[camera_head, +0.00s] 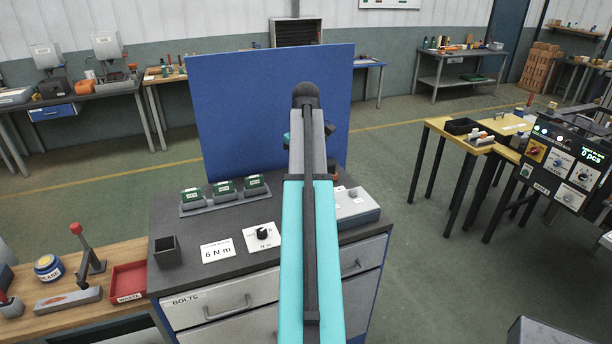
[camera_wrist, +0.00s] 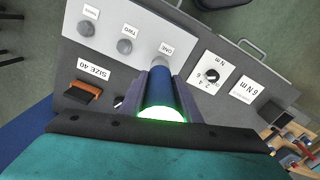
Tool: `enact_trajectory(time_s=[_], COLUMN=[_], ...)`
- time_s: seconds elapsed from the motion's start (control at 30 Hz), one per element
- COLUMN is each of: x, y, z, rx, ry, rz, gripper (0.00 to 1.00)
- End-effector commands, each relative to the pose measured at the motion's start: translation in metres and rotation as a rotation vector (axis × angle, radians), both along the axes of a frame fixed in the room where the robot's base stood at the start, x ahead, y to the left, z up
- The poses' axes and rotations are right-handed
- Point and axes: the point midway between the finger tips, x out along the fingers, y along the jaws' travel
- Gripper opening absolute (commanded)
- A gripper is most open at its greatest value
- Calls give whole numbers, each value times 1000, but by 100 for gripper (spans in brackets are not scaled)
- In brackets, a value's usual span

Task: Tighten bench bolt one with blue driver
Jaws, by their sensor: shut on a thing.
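In the wrist view my gripper (camera_wrist: 161,76) is shut on the blue driver (camera_wrist: 163,92), whose near end glows green. The driver points at bolt one (camera_wrist: 160,63), beside the label ONE on a light grey block (camera_wrist: 190,40). I cannot tell whether its tip touches the bolt, as the driver and fingers cover part of it. Bolt two (camera_wrist: 124,46) and a third bolt (camera_wrist: 87,28) stand clear in the same row. In the head view my arm hides the gripper and driver; part of the grey block (camera_head: 362,210) shows right of the arm.
A torque dial (camera_head: 262,234) and a 6 N m card (camera_head: 217,251) lie on the bench top. A small grey cup (camera_head: 167,252) stands at its left edge. A tray (camera_head: 215,205) with green pieces is behind. A tall blue panel (camera_head: 235,110) rises at the back.

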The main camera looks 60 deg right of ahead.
Motion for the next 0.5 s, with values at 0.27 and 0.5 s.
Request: enact_trajectory(time_s=[0.27,0.5], x=[0,0], y=[0,-1], z=[15,27], rx=[0,-1], ry=[0,-1], rz=[0,0], gripper=[0,0])
